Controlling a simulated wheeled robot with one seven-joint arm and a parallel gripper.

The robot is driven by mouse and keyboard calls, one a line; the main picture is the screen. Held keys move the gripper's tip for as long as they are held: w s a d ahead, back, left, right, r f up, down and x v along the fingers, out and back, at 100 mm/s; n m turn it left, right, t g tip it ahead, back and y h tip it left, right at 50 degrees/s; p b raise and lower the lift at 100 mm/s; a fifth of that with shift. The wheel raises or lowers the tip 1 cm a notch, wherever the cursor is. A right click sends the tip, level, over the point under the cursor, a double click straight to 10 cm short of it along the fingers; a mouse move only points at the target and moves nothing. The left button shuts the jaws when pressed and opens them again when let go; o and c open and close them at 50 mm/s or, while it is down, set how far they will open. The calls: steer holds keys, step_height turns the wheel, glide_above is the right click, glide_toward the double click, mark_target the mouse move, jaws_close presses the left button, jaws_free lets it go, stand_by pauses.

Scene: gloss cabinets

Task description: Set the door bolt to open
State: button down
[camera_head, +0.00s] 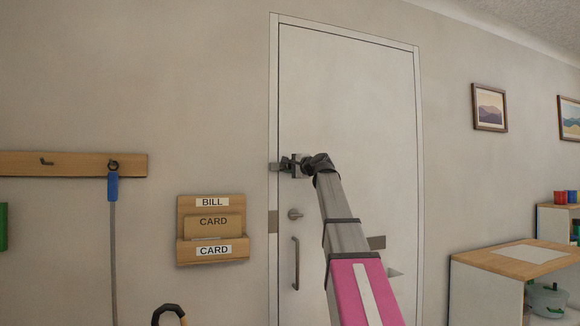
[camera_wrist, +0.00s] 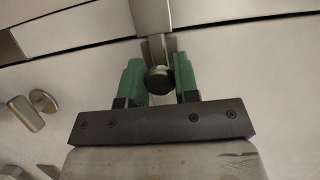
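The white door (camera_head: 345,100) is closed in its frame. The door bolt (camera_head: 274,167) is at the door's left edge, mostly hidden behind my gripper (camera_head: 291,165) in the head view. In the wrist view, the bolt's dark round knob (camera_wrist: 159,80) sits between the two green fingers of my gripper (camera_wrist: 160,79). The fingers appear to touch the knob on both sides. A metal bar (camera_wrist: 151,18) of the bolt hardware runs upward from it. How far the bolt reaches into the frame cannot be told.
Below the bolt are a lever handle (camera_head: 295,214) and a vertical pull handle (camera_head: 295,262). A wooden card holder (camera_head: 184,220) hangs left of the door, beside a hook rail (camera_head: 75,164). A low cabinet (camera_head: 490,258) stands at the right.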

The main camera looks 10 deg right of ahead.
steer(key=d, duration=0.3)
steer(key=shift+w+d+r, duration=0.2)
steer(key=shift+w+d, duration=0.1)
steer(key=shift+w, duration=0.1)
steer(key=c, duration=0.8)
jaws_free()
steer(key=shift+s, duration=0.2)
steer(key=shift+c, duration=0.2)
steer(key=v, duration=1)
steer(key=shift+s+d, duration=0.25)
steer(key=shift+d, duration=0.05)
